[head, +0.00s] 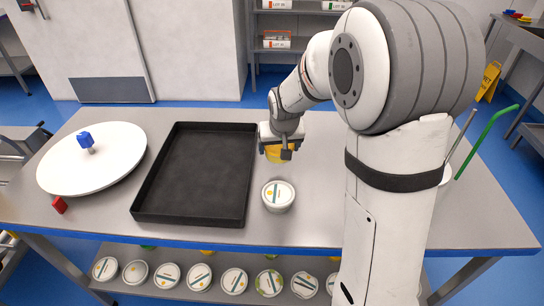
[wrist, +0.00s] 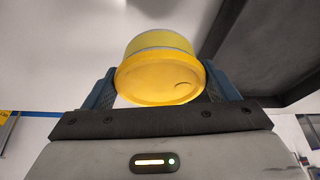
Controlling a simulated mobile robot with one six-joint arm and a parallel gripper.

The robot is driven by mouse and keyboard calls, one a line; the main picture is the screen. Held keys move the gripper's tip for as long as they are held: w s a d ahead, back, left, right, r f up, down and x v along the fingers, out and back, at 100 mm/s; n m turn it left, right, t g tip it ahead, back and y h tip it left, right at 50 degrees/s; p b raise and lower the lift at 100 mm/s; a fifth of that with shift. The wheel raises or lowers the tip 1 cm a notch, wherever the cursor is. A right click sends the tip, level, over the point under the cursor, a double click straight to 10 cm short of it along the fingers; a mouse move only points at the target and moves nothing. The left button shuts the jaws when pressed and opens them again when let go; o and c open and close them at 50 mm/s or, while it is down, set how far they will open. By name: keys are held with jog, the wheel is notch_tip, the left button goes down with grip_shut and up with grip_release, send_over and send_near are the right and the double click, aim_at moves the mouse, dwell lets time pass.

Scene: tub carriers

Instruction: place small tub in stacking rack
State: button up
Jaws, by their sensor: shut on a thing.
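My gripper (head: 280,148) is shut on a small yellow tub (head: 273,154) and holds it over the steel table, just right of the black tray. In the wrist view the yellow tub (wrist: 160,72) sits between the two fingers, its round yellow face toward the camera. In the head view the gripper hides much of it. I see nothing that is clearly a stacking rack; the shallow black tray (head: 148,204) on the table is empty.
A white lidded tub (head: 278,194) stands on the table in front of my gripper. Several lidded tubs (head: 234,281) line the shelf below.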

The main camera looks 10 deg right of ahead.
jog(key=shift+f, duration=3.1)
jog(key=shift+f, duration=0.15)
jog(key=o, duration=1.1)
jog(key=shift+c, duration=0.2)
